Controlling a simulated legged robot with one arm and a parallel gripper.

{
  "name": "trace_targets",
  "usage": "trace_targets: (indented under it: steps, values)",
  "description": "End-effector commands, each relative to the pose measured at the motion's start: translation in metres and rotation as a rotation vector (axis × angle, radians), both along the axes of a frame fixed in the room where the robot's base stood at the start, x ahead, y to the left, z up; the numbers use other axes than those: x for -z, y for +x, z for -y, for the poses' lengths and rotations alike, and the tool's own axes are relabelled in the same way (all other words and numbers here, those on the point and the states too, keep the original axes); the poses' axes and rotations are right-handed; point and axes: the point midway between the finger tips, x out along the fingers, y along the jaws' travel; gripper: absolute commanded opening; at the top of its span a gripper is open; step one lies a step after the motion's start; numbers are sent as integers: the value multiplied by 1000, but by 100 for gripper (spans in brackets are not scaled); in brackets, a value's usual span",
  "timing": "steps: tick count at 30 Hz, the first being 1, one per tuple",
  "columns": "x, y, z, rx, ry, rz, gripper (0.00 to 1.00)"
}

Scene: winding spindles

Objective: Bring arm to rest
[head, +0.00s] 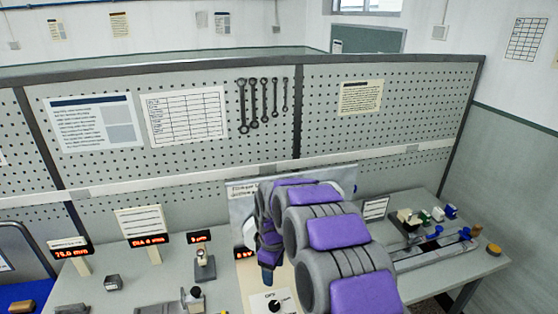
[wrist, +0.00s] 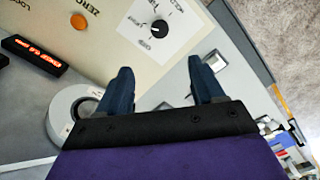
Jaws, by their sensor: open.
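My grey and purple arm rises in the middle of the head view, above the workbench (head: 220,290). My gripper (wrist: 160,76) shows in the wrist view as two dark blue fingers set wide apart, with nothing held between them. In the head view only a dark blue part of my gripper (head: 267,276) shows beside the arm links. Beyond the fingers lies a cream panel (wrist: 100,62) with a black knob (wrist: 160,28) on a white dial plate and an orange button (wrist: 79,22).
A grey ring-shaped part (wrist: 62,118) lies near the left finger in the wrist view. Red-lit displays (head: 149,240) and small instruments stand on the left of the bench. A grey fixture (head: 435,252) and small coloured parts are at right. A pegboard (head: 200,185) with hanging wrenches stands behind.

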Motion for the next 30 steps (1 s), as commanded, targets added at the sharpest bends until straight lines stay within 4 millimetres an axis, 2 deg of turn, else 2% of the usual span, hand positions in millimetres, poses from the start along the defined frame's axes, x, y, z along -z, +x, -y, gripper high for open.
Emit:
trace_targets:
  steps: [5,9,14,21,30]
  values:
    - [-24,-24,19,87,5,-7,67]
    - [-50,-58,42,200,5,-22,67]
    - [-73,-102,67,334,-3,-46,67]
    - [-97,-174,101,542,-20,-68,67]
    - [-108,-271,138,814,-51,-98,67]
